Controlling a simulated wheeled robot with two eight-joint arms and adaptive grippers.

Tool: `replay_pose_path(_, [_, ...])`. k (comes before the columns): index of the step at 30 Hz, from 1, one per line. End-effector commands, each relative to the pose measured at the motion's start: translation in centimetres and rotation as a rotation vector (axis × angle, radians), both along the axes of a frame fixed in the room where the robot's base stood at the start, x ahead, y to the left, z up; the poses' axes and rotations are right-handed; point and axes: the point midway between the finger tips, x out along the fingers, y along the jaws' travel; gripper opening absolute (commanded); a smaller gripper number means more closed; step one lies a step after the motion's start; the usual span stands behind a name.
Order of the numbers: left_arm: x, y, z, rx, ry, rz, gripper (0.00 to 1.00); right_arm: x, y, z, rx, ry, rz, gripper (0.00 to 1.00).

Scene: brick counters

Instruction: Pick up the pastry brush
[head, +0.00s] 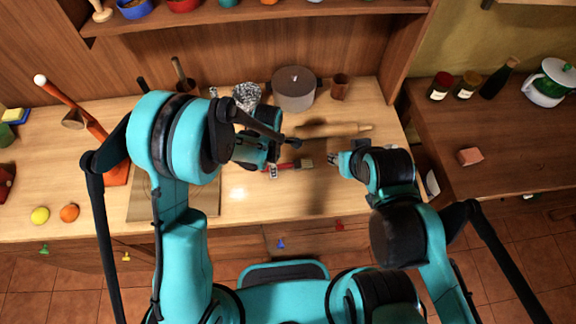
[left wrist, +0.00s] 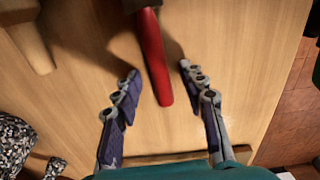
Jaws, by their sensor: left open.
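The pastry brush (head: 291,165) lies on the wooden counter, its red handle to the left and its brown bristle head to the right. In the left wrist view, its red handle (left wrist: 153,55) runs down from the top edge between my fingers; the bristles are out of frame. My left gripper (head: 272,168) is open over the handle end. In the left wrist view, its two fingers (left wrist: 159,72) stand apart on either side of the handle, with gaps visible. My right gripper (head: 334,158) is right of the bristles, apart from them; its finger opening is unclear.
A rolling pin (head: 335,130) lies just behind the brush. A lidded pot (head: 294,92), a brown cup (head: 340,87) and a black-and-white patterned object (head: 246,95) stand behind. A cutting board (head: 143,204) is at left. The counter front of the brush is clear.

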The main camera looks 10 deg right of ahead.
Motion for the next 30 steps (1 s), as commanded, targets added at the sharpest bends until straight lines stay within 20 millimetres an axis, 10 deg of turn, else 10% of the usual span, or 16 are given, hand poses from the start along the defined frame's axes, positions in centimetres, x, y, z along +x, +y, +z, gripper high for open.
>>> replay_pose_path(4, [0.0,0.0,0.1,0.000,0.000,0.000,0.42,0.0,0.0,0.1,0.000,0.000,0.000,0.40])
replay_pose_path(9, [0.0,0.0,0.1,0.000,0.000,0.000,0.00,0.0,0.0,0.1,0.000,0.000,0.000,0.40])
replay_pose_path(30, [0.0,0.0,3.2,0.000,0.000,0.000,0.00,0.0,0.0,0.8,0.000,0.000,0.000,0.40])
